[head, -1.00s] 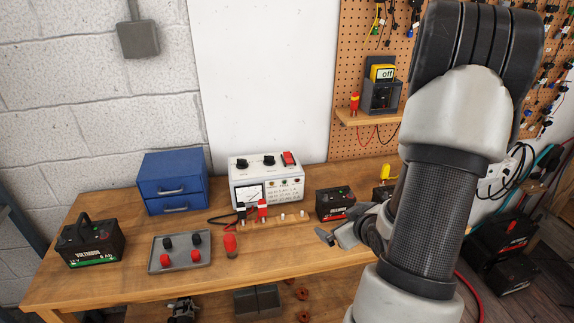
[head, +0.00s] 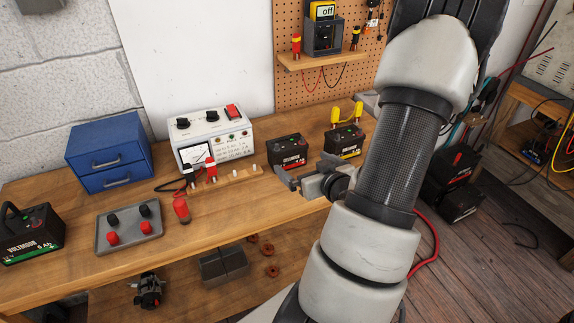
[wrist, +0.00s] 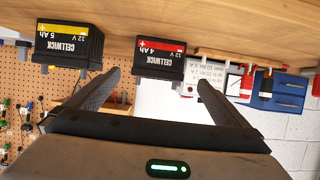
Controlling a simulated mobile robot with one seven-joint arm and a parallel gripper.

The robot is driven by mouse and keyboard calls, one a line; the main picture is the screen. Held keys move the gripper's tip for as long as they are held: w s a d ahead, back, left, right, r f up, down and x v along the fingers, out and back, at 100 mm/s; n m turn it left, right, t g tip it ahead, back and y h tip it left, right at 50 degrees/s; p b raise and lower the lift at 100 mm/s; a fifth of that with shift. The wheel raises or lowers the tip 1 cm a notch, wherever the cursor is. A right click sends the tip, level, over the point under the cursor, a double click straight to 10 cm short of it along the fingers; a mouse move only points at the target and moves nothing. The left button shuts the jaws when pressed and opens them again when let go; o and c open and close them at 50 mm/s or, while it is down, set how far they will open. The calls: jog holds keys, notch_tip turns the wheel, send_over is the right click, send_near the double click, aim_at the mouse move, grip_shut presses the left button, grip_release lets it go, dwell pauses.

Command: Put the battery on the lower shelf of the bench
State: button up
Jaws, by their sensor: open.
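Several black batteries stand on the bench top. A red-label Cellwick 12 V 4 Ah battery (head: 287,151) is near the middle; it also shows upside down in the wrist view (wrist: 160,58). A green-striped Voltmoor 6 Ah battery (head: 30,236) with a handle is at the far left. My gripper (head: 305,173) is open and empty, in front of the red-label battery; in the wrist view its fingers (wrist: 159,80) straddle that battery's picture, apparently apart from it. The lower shelf (head: 195,295) shows below.
The lower shelf bears an alternator-like part (head: 146,290), a grey block (head: 223,265) and copper rings (head: 267,252). On the bench are a blue drawer box (head: 108,150), a white charger (head: 210,135) and a grey tray (head: 150,232). More batteries (head: 455,195) stand on the floor at right.

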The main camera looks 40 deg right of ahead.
aim_at(291, 157)
jog(key=f+b, duration=0.1)
jog(key=b, duration=0.2)
jog(key=shift+w+f, duration=0.1)
jog(key=shift+w, duration=0.1)
jog(key=b+x, duration=0.2)
jog(key=x, duration=0.1)
jog(key=b+x, duration=0.2)
jog(key=x, duration=0.1)
jog(key=shift+w, duration=0.2)
jog(key=x, duration=0.1)
jog(key=b+x, duration=0.1)
jog(key=x, duration=0.1)
jog(key=b+x, duration=0.1)
jog(key=x, duration=0.1)
jog(key=shift+w+d, duration=0.15)
jog(key=shift+d, duration=0.15)
jog(key=shift+w+d, duration=0.1)
jog(key=shift+w, duration=0.25)
jog(key=shift+r, duration=0.25)
jog(key=c, duration=1.8)
jog(key=shift+w+r, duration=0.1)
jog(key=shift+r, duration=0.1)
jog(key=shift+c, duration=0.5)
